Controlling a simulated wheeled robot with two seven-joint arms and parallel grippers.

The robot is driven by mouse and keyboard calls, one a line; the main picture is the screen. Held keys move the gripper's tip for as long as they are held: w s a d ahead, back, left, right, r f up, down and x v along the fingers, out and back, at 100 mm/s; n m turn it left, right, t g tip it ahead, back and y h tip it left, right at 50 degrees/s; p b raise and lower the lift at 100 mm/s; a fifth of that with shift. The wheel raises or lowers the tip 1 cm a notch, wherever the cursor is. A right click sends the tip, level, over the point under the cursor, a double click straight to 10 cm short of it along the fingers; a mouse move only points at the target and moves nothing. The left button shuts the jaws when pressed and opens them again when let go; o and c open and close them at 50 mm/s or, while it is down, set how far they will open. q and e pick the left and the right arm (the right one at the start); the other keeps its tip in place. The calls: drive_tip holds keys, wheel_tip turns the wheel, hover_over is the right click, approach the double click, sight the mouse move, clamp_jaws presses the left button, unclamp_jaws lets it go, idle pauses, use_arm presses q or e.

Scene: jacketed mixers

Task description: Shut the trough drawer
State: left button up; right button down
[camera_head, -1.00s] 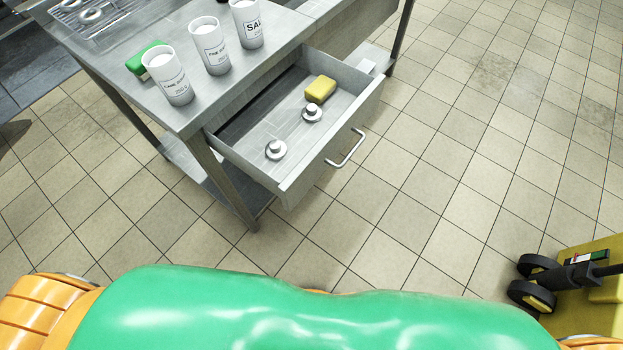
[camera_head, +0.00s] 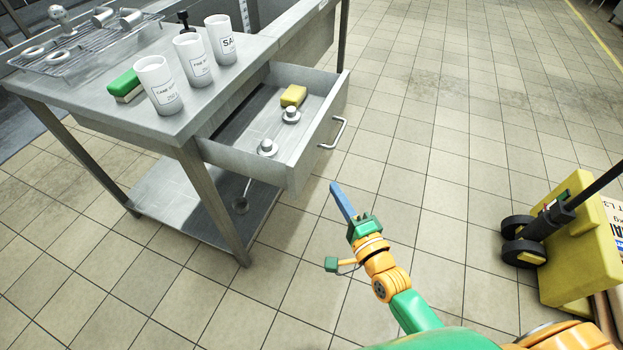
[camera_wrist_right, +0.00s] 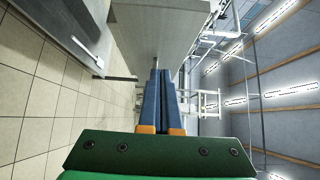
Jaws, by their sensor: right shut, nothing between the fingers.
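The trough drawer (camera_head: 304,158) stands pulled out from the steel table, with a bar handle (camera_head: 339,133) on its front. Inside it lie a yellow sponge (camera_head: 293,96) and two round metal pieces with knobs (camera_head: 268,148). My right gripper (camera_head: 335,186) is shut and empty, in front of and below the drawer front, apart from it in the head view. In the right wrist view its blue fingers (camera_wrist_right: 161,100) lie together, with a grey panel (camera_wrist_right: 150,35), apparently the drawer, beyond them. My left gripper is not in view.
The steel table (camera_head: 190,118) holds several white labelled cups (camera_head: 158,84), a green-and-white brush or sponge (camera_head: 124,86) and a wire rack (camera_head: 75,50). A yellow wheeled truck (camera_head: 580,240) stands at the right. The tiled floor before the drawer is otherwise clear.

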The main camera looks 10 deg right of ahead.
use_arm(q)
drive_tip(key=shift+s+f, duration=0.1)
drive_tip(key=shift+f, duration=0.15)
use_arm(e)
drive_tip(key=shift+w+a, duration=0.7)
drive_tip(key=shift+w, duration=0.25)
drive_tip(key=shift+w+a, duration=0.75)
drive_tip(key=shift+w, duration=0.25)
drive_tip(key=shift+w+a, duration=0.7)
drive_tip(key=shift+w, duration=0.25)
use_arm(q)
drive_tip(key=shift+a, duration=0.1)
